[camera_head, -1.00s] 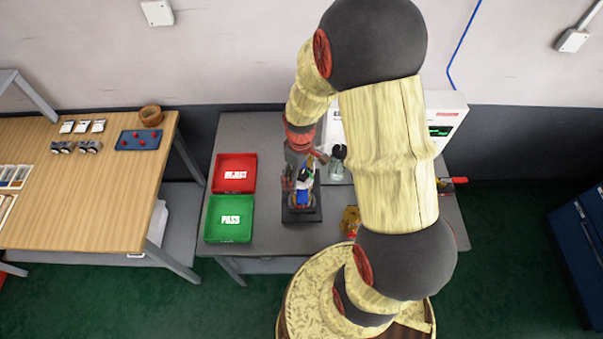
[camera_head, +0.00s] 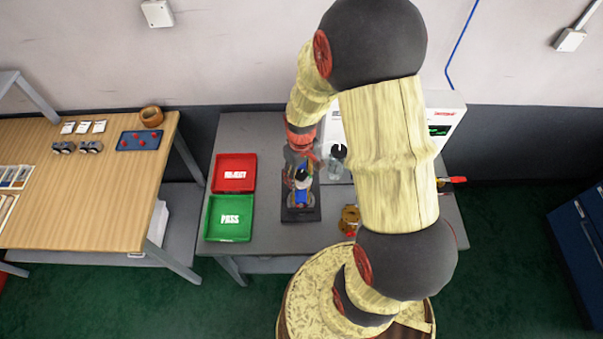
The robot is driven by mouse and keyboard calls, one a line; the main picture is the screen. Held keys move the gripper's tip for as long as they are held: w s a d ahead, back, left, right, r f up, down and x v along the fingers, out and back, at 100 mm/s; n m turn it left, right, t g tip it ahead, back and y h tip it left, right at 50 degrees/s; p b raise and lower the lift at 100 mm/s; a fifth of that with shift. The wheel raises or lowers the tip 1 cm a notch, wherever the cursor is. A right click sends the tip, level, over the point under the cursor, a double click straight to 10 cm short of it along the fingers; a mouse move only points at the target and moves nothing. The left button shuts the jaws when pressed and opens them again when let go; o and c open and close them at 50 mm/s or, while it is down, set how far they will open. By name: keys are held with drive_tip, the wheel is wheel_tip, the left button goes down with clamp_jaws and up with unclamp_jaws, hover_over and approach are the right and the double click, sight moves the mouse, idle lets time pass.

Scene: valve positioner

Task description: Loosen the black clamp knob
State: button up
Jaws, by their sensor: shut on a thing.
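My gripper (camera_head: 299,163) points down over the dark fixture (camera_head: 302,215) in the middle of the grey bench. Its fingers are close together and look shut at the top of the fixture. The valve assembly (camera_head: 302,197) on the fixture shows blue, white and red parts just below the fingers. The black clamp knob cannot be made out clearly; the gripper covers the spot where the fingers meet the fixture.
A red REJECT tray (camera_head: 250,183) and a green PASS tray (camera_head: 248,232) lie left of the fixture. A clear item with a black top (camera_head: 339,152) stands close to the right. A brass-coloured part (camera_head: 349,216) lies front right. A white instrument (camera_head: 449,118) stands behind my arm.

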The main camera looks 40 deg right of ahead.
drive_tip(key=m, duration=0.5)
drive_tip(key=shift+w, duration=0.15)
drive_tip(key=m, duration=0.5)
drive_tip(key=shift+c, duration=1.3)
clamp_jaws()
drive_tip(key=n, duration=0.4)
drive_tip(key=shift+n+p, duration=0.3)
drive_tip(key=shift+n, duration=0.1)
drive_tip(key=c, duration=0.8)
unclamp_jaws()
drive_tip(key=n, duration=0.4)
drive_tip(key=shift+f+n, duration=0.1)
drive_tip(key=shift+n, duration=0.3)
drive_tip(key=o, duration=0.6)
drive_tip(key=n, duration=0.4)
drive_tip(key=shift+w, duration=0.1)
